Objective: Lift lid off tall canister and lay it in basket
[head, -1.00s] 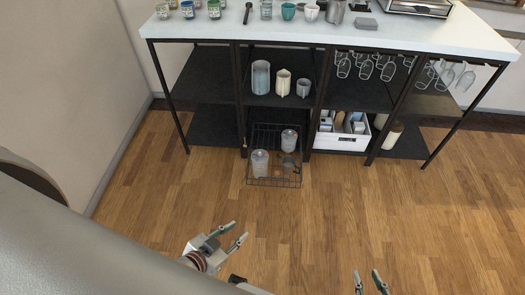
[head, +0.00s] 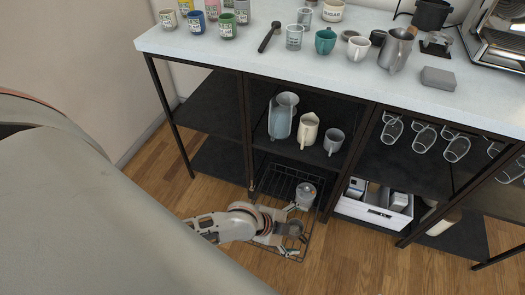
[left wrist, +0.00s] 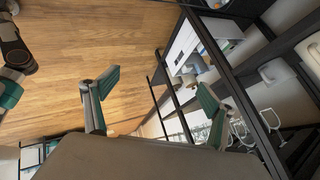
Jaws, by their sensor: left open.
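The wire basket (head: 283,172) is pulled out low in front of the shelf unit. A clear canister with a grey lid (head: 306,195) stands upright in its back right part. A small grey vessel (head: 294,229) is close by the left gripper; contact is unclear. My left gripper (head: 291,232) is over the front of the basket, its arm hiding the front left part and the other canister there. In the left wrist view the left gripper (left wrist: 157,98) has its fingers wide apart with nothing between them. Part of what looks like my right gripper (left wrist: 12,60) shows at that view's left edge.
The shelf unit holds jugs (head: 283,116) on its middle shelf, hanging glasses (head: 424,137) and a white box (head: 374,206) right of the basket. The worktop (head: 270,62) overhangs above with cups and jars. Wooden floor (head: 345,262) is free in front.

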